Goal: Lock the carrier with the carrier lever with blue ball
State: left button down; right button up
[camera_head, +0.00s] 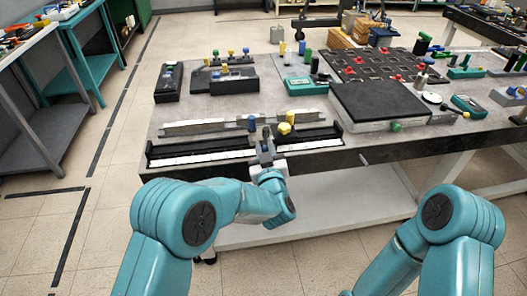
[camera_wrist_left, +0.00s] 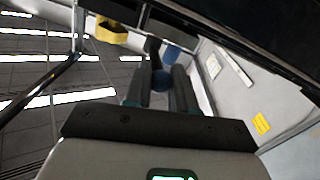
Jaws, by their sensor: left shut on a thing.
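My left gripper (camera_head: 266,142) is at the front edge of the long black carrier rail (camera_head: 215,150) on the table. Another blue piece (camera_wrist_left: 172,54) shows just beyond the fingertips, and a blue knob (camera_head: 252,122) stands behind the gripper in the head view. A yellow knob (camera_head: 285,128) is to the right of the gripper; a yellow piece also shows in the left wrist view (camera_wrist_left: 111,31). My right gripper is out of view.
A black-topped box (camera_head: 380,101) stands to the right of the rail. Behind it is a dark board (camera_head: 375,66) with several red pieces. Black blocks with knobs (camera_head: 232,80) stand at the back left. Open floor (camera_head: 115,150) lies left of the table.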

pick_arm(q)
jog(key=shift+w+d+n+y, duration=0.1)
jog(key=shift+d+n+y, duration=0.25)
jog(key=shift+n+y, duration=0.5)
jog(key=shift+d+r+n+g+y+b, duration=0.1)
jog(key=shift+d+n+g+y+b, duration=0.15)
jog(key=shift+y, duration=0.4)
jog(key=shift+d+n+g+y+b, duration=0.2)
jog(key=shift+n+g+y, duration=0.15)
jog(key=shift+y, duration=0.25)
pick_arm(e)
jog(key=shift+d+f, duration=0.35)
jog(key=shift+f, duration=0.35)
pick_arm(q)
jog(key=shift+d, duration=0.1)
jog(key=c, duration=1)
grip_release()
jog(key=shift+o, duration=0.2)
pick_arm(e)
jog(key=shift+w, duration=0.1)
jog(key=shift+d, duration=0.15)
